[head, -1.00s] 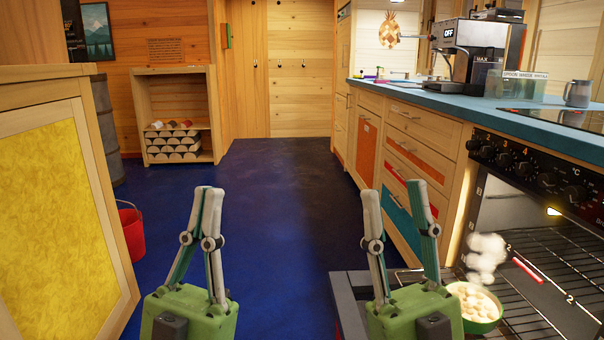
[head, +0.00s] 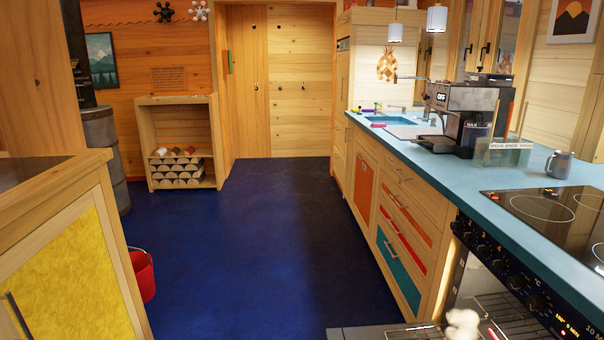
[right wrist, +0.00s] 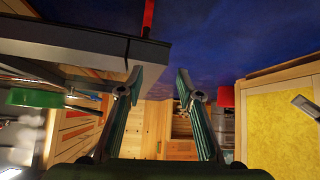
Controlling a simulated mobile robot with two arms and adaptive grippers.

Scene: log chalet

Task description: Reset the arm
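My right gripper (right wrist: 157,85) shows in the right wrist view. Its two fingers stand apart with nothing between them, so it is open and empty. The open oven door (right wrist: 85,45) is beside it at the upper left, with its red handle (right wrist: 147,18). A green bowl (right wrist: 35,98) is at the left in that view, apart from the fingers. Neither gripper shows in the head view, and my left gripper is out of sight. White steam (head: 462,325) shows at the bottom of the head view; the bowl is hidden there.
The oven door's edge (head: 370,333) juts into the aisle at the bottom. The blue counter (head: 415,160) runs along the right. A yellow-fronted cabinet (head: 70,270) and a red bucket (head: 143,275) stand at the left. The blue floor (head: 250,230) between is clear.

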